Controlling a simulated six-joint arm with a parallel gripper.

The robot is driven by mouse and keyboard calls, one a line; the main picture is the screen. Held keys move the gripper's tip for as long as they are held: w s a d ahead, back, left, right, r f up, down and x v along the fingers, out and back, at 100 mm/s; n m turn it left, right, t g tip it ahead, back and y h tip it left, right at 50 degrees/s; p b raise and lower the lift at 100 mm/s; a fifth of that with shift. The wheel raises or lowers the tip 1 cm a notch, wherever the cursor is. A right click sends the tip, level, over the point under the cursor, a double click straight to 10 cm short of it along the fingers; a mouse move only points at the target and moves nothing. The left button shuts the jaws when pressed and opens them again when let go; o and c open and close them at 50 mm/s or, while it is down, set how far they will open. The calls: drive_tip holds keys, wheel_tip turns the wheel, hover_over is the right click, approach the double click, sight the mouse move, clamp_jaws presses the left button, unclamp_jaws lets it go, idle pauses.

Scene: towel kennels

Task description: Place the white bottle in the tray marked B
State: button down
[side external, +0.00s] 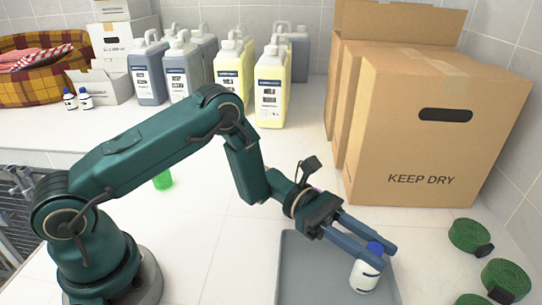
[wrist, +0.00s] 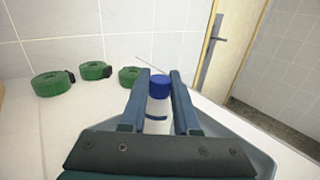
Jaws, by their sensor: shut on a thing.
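The white bottle (side external: 364,276) has a blue cap and a dark band on its label. My gripper (side external: 378,252) is shut on it, with one finger on each side near the cap. The bottle is about upright, over the right part of a grey tray (side external: 297,262). I cannot tell whether its base touches the tray floor. In the wrist view the bottle (wrist: 158,121) stands between the two fingers, its lower part hidden by my gripper. The tray's rim (wrist: 262,158) shows at the right there. No letter B is visible on the tray.
A cardboard box marked KEEP DRY (side external: 430,140) stands behind the tray. Green rolled straps (side external: 469,235) lie to its right. Large jugs (side external: 232,75), two small white bottles (side external: 85,98) and a plaid basket (side external: 40,75) sit farther back. A small green object (side external: 162,180) lies behind my arm.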

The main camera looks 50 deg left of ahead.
drive_tip(key=c, duration=0.6)
unclamp_jaws()
drive_tip(key=shift+f, duration=0.1)
drive_tip(key=shift+c, duration=0.2)
